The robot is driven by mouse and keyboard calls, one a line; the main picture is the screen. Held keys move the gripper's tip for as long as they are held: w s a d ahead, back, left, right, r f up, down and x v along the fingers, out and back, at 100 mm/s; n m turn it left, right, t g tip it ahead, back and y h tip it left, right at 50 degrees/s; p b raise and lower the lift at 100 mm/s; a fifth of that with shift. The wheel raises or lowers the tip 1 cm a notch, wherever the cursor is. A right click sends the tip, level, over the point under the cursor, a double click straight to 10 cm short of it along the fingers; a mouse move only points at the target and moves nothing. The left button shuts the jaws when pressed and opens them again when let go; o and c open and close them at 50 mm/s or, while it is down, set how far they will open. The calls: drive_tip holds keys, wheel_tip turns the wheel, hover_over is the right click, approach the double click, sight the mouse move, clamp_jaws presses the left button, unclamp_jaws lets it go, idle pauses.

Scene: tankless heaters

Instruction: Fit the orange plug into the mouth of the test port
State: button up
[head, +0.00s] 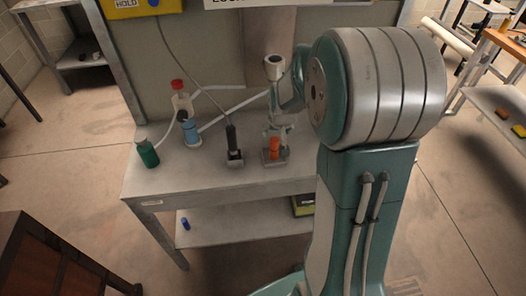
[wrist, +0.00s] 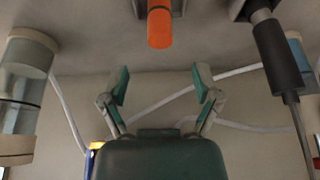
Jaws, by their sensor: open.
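The orange plug (head: 275,146) stands upright in a small grey holder (head: 265,161) near the front of the grey bench. It also shows in the wrist view (wrist: 159,27), at the top centre, beyond my fingertips. My gripper (wrist: 160,82) is open and empty, its two green and grey fingers spread apart. In the head view my gripper (head: 277,133) points down right over the plug; contact cannot be told there. In the wrist view the plug stands apart from both fingers. I cannot pick out the test port's mouth for certain.
A black-handled tool (head: 233,140) with a cable stands in a holder left of the plug. Green (head: 147,152), blue (head: 190,128) and red-capped (head: 181,100) bottles stand further left. A clear cylinder (wrist: 22,90) shows in the wrist view. White hoses lie behind.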

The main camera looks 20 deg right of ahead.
sight(274, 140)
drive_tip(key=shift+x, duration=0.75)
drive_tip(key=x, duration=0.7)
drive_tip(key=shift+s+a+f, duration=0.1)
drive_tip(key=shift+f, duration=0.1)
clamp_jaws()
